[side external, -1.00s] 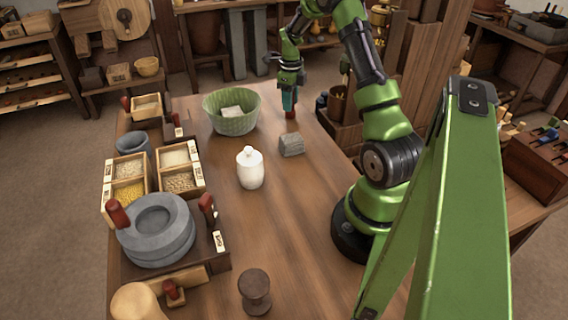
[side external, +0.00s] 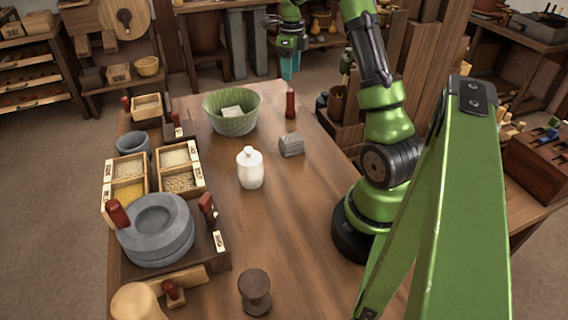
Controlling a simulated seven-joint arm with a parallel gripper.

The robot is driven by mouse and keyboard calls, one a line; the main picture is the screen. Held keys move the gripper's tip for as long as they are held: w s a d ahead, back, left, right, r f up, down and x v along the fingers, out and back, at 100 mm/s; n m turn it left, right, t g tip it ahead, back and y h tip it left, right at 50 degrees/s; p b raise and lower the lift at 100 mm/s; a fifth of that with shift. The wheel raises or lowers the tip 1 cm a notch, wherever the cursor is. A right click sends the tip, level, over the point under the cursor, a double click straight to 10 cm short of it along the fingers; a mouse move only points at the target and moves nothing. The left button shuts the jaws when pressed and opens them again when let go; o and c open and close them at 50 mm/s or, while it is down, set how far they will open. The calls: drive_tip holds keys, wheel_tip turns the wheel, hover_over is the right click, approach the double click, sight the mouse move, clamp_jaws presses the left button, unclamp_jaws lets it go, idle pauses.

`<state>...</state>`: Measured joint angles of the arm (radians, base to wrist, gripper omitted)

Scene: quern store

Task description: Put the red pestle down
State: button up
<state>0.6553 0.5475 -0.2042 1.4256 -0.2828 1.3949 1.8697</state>
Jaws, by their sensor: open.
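The red pestle (side external: 290,104) stands upright on the wooden table near its far right edge, to the right of the green bowl. My gripper (side external: 287,74) is above and slightly behind it in the picture, with its teal fingers pointing down. The gripper is open and empty, and a gap shows between it and the pestle.
A green ribbed bowl (side external: 231,125) with a pale block inside stands left of the pestle. A grey stone block (side external: 291,145) and a white lidded jar (side external: 250,168) are nearer. Grain boxes and a grey quern (side external: 157,240) line the left side.

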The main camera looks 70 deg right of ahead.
drive_tip(key=shift+r, duration=0.5)
drive_tip(key=shift+w+a+r, duration=0.1)
drive_tip(key=shift+a+r, duration=0.1)
drive_tip(key=shift+r, duration=0.15)
drive_tip(key=a+r+n+t, duration=0.2)
drive_tip(key=a+r+n, duration=0.4)
drive_tip(key=a, duration=0.4)
drive_tip(key=a+r+n+t, duration=0.2)
drive_tip(key=a+r+n, duration=0.1)
drive_tip(key=a+n, duration=0.6)
drive_tip(key=s+a+n+t+y, duration=0.1)
drive_tip(key=s+a+n, duration=0.4)
drive_tip(key=a+n, duration=0.3)
drive_tip(key=s+a+n+t+y, duration=0.1)
drive_tip(key=s+a+n+t, duration=0.1)
drive_tip(key=s+a+n, duration=0.3)
drive_tip(key=a+n, duration=0.4)
drive_tip(key=a, duration=0.1)
drive_tip(key=shift+s+f, duration=0.15)
drive_tip(key=shift+f, duration=0.2)
drive_tip(key=shift+a, duration=0.1)
